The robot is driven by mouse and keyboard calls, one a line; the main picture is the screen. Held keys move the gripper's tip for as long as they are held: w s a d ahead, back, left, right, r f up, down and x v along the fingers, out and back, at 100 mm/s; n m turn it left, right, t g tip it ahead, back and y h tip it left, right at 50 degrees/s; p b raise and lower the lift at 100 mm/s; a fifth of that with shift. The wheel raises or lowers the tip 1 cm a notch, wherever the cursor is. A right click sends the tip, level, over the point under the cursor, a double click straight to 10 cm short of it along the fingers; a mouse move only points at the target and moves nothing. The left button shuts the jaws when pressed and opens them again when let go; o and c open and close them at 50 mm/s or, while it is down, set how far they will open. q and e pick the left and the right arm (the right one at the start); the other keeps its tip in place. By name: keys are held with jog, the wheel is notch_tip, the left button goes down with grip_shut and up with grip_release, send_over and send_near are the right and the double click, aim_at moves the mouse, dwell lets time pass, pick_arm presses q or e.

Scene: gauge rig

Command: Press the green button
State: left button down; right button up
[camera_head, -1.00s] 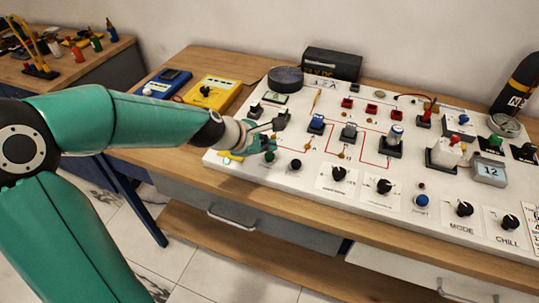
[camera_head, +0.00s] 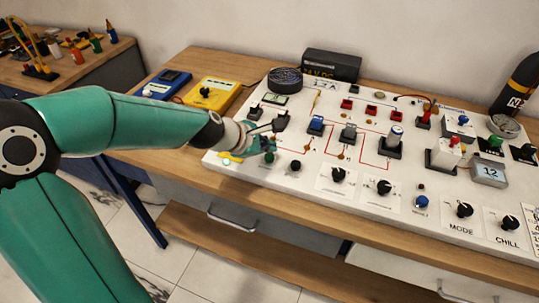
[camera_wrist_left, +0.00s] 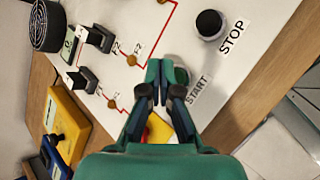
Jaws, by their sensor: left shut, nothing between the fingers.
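The green button (camera_head: 269,157) sits at the front left of the white panel (camera_head: 310,190) in the head view, beside a black button (camera_head: 295,165). My left gripper (camera_head: 271,145) is shut and empty, with its fingertips just above and behind the green button in the picture. In the left wrist view the closed fingertips (camera_wrist_left: 160,68) lie beside the START label (camera_wrist_left: 198,90), and they hide most of the button there. I cannot tell whether the tips touch it. My right gripper is not in view.
The black STOP button (camera_wrist_left: 210,24) is close to the fingertips. Switches and knobs (camera_head: 384,187) cover the panel to the right. A yellow meter (camera_head: 212,93) and a blue meter (camera_head: 167,83) lie left of the panel.

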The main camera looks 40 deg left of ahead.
aim_at(268, 157)
pick_arm(q)
jog(key=shift+f+b, duration=0.3)
jog(key=shift+f, duration=0.05)
jog(key=shift+f+b, duration=0.55)
dwell(0.7)
dwell(0.3)
jog(key=shift+r+p, duration=1)
jog(key=shift+p, duration=0.05)
notch_tip(268, 157, up, 5)
jog(key=p, duration=0.5)
